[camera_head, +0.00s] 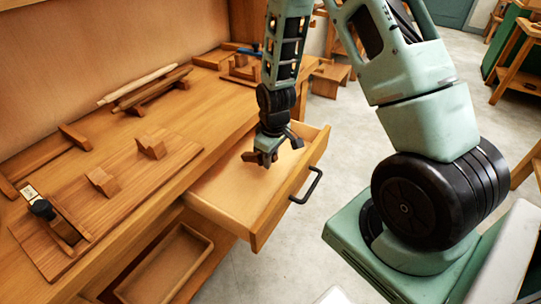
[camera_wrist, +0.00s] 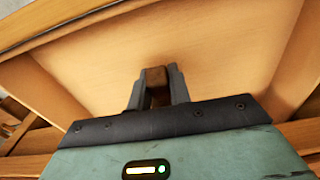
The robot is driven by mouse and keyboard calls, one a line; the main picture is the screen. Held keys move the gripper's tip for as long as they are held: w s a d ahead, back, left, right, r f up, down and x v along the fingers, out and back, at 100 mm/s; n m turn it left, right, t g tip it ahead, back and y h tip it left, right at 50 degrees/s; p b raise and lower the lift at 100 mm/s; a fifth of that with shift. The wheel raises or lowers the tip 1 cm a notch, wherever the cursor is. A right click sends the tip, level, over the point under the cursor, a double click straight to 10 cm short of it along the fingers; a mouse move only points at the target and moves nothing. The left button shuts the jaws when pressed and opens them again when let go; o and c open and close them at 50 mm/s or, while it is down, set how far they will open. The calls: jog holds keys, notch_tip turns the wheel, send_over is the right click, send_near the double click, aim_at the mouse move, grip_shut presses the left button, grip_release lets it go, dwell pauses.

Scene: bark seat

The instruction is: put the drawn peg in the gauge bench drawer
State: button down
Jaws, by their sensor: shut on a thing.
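The drawer (camera_head: 228,197) of the bench (camera_head: 205,90) is pulled open, and its floor looks bare. Its black handle (camera_head: 307,187) is on the front panel. My gripper (camera_head: 265,152) points down over the drawer's opening. It is shut on a small brown wooden peg (camera_head: 250,157). In the wrist view the peg (camera_wrist: 155,77) sits between the two grey fingers, with the pale drawer floor (camera_wrist: 225,50) behind it. I cannot tell whether the peg touches the drawer floor.
A board with two wooden blocks (camera_head: 103,181) and a plane-like tool (camera_head: 45,211) lies on the bench at left. Long sticks (camera_head: 150,85) lie farther back. An open tray (camera_head: 165,265) is below the bench top. Grey floor (camera_head: 350,130) lies right of the drawer.

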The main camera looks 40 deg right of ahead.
jog(key=shift+f, duration=0.5)
jog(key=c, duration=1.2)
grip_release()
notch_tip(320, 180, up, 17)
jog(key=s+p, duration=0.1)
jog(key=shift+d+r, duration=0.2)
jog(key=shift+a+p, duration=0.1)
jog(key=shift+p, duration=0.2)
